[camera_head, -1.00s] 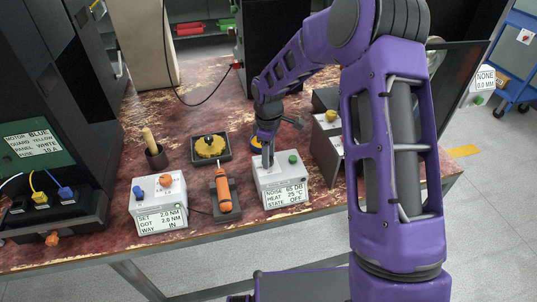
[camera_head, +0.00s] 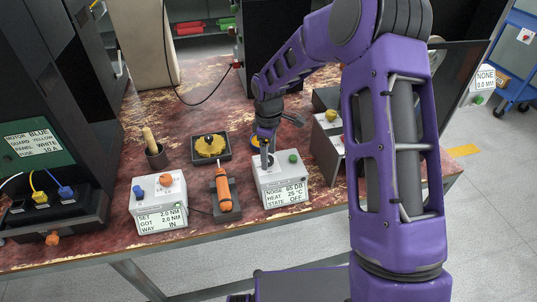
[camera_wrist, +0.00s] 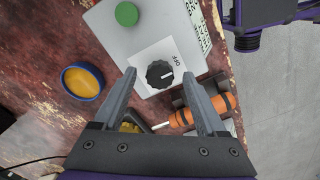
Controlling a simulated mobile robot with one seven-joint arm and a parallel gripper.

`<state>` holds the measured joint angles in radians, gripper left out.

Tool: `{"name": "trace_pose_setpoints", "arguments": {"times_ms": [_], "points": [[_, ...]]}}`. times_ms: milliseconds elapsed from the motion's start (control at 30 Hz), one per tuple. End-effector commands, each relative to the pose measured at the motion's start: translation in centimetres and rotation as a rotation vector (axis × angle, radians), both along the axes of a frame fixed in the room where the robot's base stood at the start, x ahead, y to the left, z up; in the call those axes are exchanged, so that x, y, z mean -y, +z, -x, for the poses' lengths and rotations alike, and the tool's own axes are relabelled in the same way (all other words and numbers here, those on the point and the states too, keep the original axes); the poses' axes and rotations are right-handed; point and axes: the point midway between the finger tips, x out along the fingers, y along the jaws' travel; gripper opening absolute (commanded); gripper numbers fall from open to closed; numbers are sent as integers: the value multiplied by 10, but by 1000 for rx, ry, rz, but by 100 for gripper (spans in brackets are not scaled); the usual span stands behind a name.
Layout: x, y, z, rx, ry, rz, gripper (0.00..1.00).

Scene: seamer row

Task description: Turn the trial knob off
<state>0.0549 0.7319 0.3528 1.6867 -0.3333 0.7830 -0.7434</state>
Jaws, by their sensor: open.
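The trial knob (camera_wrist: 160,75) is a round black knob with a white mark, on a white plate with OFF printed beside it. The mark points right in the wrist view, roughly toward the word. The knob sits on a grey-white box (camera_head: 285,185) whose display reads STATE OFF. My gripper (camera_wrist: 159,74) is open, its fingertips either side of the knob in the wrist view, with visible gaps. In the head view my gripper (camera_head: 265,157) is over the left part of the box and hides the knob. I cannot tell its exact height above the knob.
A green button (camera_wrist: 127,14) is on the same box. A yellow-topped blue cup (camera_wrist: 82,81) stands behind it. An orange screwdriver (camera_head: 223,188) lies in a holder to the left, beside another box with blue and orange knobs (camera_head: 158,205).

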Motion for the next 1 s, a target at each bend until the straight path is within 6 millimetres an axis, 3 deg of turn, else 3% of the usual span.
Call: {"name": "trace_pose_setpoints", "arguments": {"times_ms": [600, 800, 1000], "points": [[0, 137, -1, 6, 0, -1, 74], [0, 163, -1, 4, 1, 1, 74], [0, 169, 0, 1, 1, 0, 74]]}}
